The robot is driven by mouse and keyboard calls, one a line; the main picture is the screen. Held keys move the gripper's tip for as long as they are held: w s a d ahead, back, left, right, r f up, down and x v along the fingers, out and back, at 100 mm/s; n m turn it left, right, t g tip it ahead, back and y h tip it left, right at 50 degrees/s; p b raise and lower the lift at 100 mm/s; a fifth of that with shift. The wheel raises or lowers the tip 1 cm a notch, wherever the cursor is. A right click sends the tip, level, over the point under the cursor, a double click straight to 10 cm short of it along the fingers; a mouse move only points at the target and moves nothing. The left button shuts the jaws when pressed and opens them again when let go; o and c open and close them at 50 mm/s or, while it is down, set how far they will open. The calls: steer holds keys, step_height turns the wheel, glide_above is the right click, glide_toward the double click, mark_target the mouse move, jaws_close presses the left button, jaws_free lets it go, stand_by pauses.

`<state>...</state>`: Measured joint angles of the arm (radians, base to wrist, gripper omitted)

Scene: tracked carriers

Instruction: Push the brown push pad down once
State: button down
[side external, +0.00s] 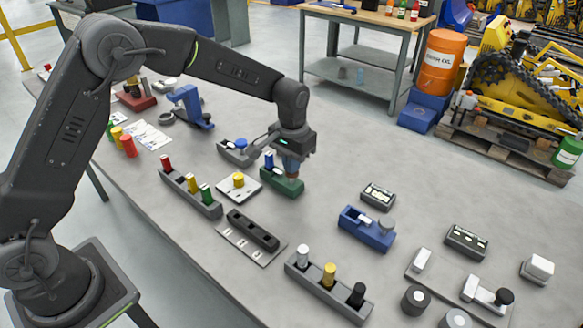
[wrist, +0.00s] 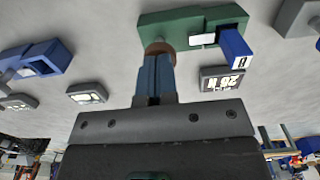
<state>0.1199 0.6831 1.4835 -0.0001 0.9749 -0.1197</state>
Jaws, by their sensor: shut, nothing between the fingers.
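The brown push pad (wrist: 159,46) is a round disc at one end of a green block (wrist: 180,22), which has a blue slanted piece (wrist: 236,46) at its other end. My gripper (wrist: 157,57) is shut and empty, its blue fingers together with their tips right at the pad. They hide part of the pad, and I cannot tell whether they touch it or how far down it is. In the side view the green block (side external: 275,183) lies below my gripper (side external: 291,172), and the pad is mostly hidden there.
A white plate with a yellow knob (side external: 239,180), a dark slotted block (side external: 252,230) and a rack of coloured pegs (side external: 190,192) are nearby. A blue block with a grey knob (side external: 366,228) and small display boxes (side external: 378,195) stand to the right.

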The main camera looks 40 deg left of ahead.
steer(key=shift+r, duration=2.3)
steer(key=shift+s+a+r, duration=0.1)
steer(key=shift+s+r, duration=0.05)
steer(key=shift+r, duration=0.2)
steer(key=s+a+r+t, duration=0.3)
steer(key=s+a+r, duration=0.1)
steer(key=s+r, duration=0.85)
steer(key=s+a+t, duration=0.1)
steer(key=s+t, duration=0.1)
steer(key=s, duration=1.4)
steer(key=shift+s+a+f+t, duration=0.2)
steer(key=shift+a+f+t, duration=0.1)
steer(key=shift+a+f, duration=0.1)
